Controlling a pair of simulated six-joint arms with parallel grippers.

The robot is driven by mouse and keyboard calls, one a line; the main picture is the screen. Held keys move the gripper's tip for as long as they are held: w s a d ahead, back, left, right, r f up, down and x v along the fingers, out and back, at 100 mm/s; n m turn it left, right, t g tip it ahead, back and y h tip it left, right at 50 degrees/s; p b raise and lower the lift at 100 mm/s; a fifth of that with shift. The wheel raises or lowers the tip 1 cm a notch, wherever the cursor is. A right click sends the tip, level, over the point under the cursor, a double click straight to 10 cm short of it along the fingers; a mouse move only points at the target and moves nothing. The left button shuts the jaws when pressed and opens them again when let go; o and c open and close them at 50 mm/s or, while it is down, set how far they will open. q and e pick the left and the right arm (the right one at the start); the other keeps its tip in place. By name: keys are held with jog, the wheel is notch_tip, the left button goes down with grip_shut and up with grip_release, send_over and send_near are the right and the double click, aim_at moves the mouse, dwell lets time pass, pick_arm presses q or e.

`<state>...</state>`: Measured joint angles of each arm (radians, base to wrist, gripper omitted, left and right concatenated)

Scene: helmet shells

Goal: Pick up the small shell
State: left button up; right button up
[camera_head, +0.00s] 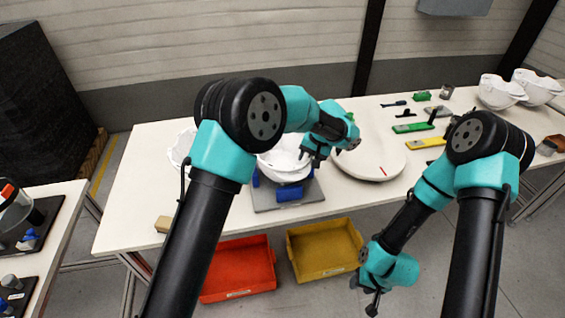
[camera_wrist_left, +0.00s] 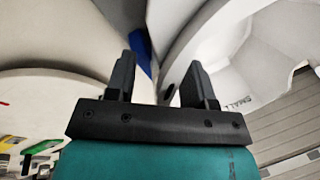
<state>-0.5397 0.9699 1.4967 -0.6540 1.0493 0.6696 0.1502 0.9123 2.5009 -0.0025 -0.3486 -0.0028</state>
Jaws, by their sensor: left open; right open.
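The small shell (camera_head: 283,165) is a white bowl-like helmet shell, resting open side up in a blue holder (camera_head: 290,192) on a grey plate. In the left wrist view the shell (camera_wrist_left: 262,75) fills the upper right, with "SMALL" printed on its inner side. My left gripper (camera_head: 312,157) is at the shell's right rim, partly hiding it. In the left wrist view its fingers (camera_wrist_left: 160,85) are apart, with the shell's edge appearing between them; I cannot tell whether they touch it. My right gripper (camera_head: 369,292) is open and empty, low in front of the table.
A round white disc (camera_head: 375,160) stands just right of the shell. Another white shell (camera_head: 179,150) is partly hidden behind my left arm. More shells (camera_head: 500,92) and green and yellow tools (camera_head: 412,142) lie right. Red (camera_head: 238,270) and yellow (camera_head: 325,250) bins sit below the table's front edge.

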pick_arm(q)
jog(key=shift+a+f, duration=0.15)
jog(key=shift+f, duration=0.4)
grip_shut()
jog(key=shift+r, duration=0.1)
